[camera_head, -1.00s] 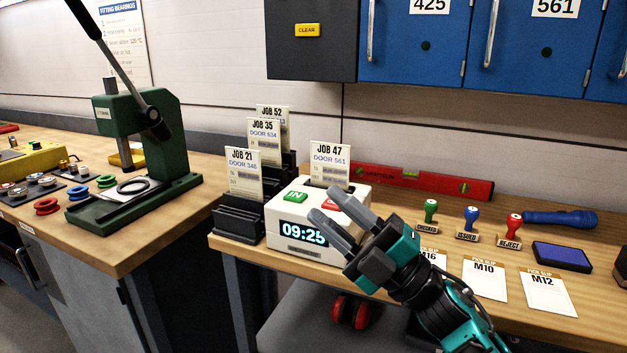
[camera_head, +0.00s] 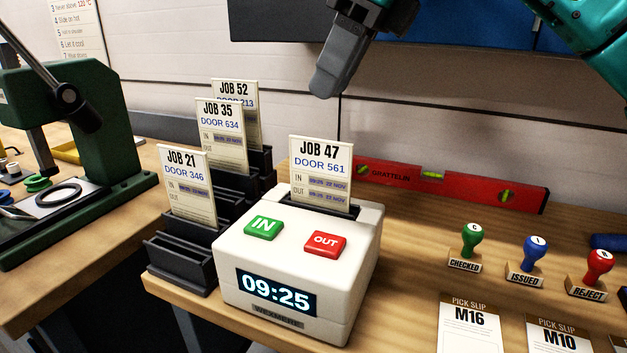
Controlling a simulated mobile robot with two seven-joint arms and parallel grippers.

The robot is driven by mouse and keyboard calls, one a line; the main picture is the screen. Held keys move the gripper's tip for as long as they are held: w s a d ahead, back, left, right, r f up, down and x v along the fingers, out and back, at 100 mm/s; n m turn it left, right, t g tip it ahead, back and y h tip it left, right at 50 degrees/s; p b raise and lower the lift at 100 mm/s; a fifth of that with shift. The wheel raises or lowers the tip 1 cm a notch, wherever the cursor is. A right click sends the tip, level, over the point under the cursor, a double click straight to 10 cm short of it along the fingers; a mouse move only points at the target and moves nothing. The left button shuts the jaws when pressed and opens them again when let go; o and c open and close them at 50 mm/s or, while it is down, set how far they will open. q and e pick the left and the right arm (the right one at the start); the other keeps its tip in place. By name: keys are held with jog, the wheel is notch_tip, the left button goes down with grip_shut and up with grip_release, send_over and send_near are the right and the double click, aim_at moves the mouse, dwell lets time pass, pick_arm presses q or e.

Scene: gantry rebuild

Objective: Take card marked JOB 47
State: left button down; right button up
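The card marked JOB 47 (camera_head: 320,170) stands upright in the slot on top of the white time clock (camera_head: 228,250). It reads DOOR 561, and its IN and OUT lines both carry stamps. The clock has a green IN button (camera_head: 264,228), a red OUT button (camera_head: 325,243) and a display (camera_head: 275,292) reading 09:25. My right gripper (camera_head: 326,84) hangs above the card, apart from it, its grey fingers pointing down. They show side-on, overlapping, so any gap between them is hidden. Nothing shows between them. My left gripper is out of view.
A black stepped rack (camera_head: 178,262) left of the clock holds cards JOB 21 (camera_head: 187,185), JOB 35 (camera_head: 221,135) and JOB 52 (camera_head: 236,97). A red spirit level (camera_head: 450,184) lies behind. Stamps and pick slips lie to the right. A green press (camera_head: 95,150) stands left.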

aim_at(323, 140)
jog(key=shift+h, duration=0.4)
jog(key=b+x, duration=0.1)
jog(key=x, duration=0.2)
jog(key=d+b+x, duration=0.1)
jog(key=x, duration=0.3)
jog(key=b+x, duration=0.1)
jog(key=x, duration=0.3)
jog(key=shift+w+d+f, duration=0.2)
jog(key=shift+d, duration=0.15)
jog(key=shift+w+a+f+t, duration=0.1)
jog(key=shift+a+f+t, duration=0.1)
jog(key=shift+f+t, duration=0.1)
jog(key=shift+r, duration=0.1)
jog(key=shift+c, duration=0.5)
grip_shut()
